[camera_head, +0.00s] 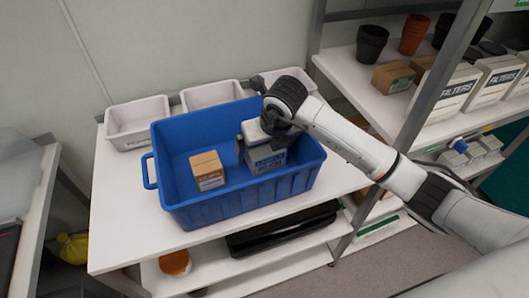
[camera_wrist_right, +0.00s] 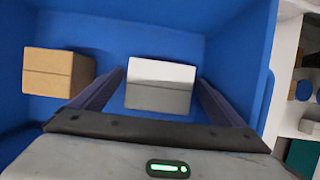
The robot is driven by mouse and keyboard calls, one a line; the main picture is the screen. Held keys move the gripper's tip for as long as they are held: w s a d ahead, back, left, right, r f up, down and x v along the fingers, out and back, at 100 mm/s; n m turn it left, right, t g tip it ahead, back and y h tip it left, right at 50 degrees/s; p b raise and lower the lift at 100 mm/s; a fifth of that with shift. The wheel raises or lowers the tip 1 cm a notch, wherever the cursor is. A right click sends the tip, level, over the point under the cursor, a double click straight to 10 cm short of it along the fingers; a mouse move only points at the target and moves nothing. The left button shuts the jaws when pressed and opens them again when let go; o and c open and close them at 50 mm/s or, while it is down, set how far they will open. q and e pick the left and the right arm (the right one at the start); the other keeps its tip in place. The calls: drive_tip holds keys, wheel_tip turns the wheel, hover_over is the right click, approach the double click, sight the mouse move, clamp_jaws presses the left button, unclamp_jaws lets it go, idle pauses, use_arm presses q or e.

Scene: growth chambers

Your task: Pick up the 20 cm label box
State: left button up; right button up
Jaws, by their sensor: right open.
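A blue crate (camera_head: 240,200) stands on the white table and holds two boxes. A white-grey box with blue lettering (camera_head: 266,162) is in its right part; it also shows in the right wrist view (camera_wrist_right: 160,86). A small brown cardboard box with a printed label (camera_head: 207,170) stands to its left and also shows in the right wrist view (camera_wrist_right: 58,72). I cannot read a 20 cm mark on either. My right gripper (camera_head: 275,138) is open and reaches down into the crate, with one finger on each side of the white-grey box. My left gripper is not in view.
White open bins (camera_head: 137,122) stand in a row behind the crate, close to the wall. A shelf rack on the right holds dark pots (camera_head: 371,43) and filter boxes (camera_head: 447,95). A black tray (camera_head: 282,229) lies on the shelf below.

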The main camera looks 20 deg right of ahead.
drive_tip(key=c, duration=1.2)
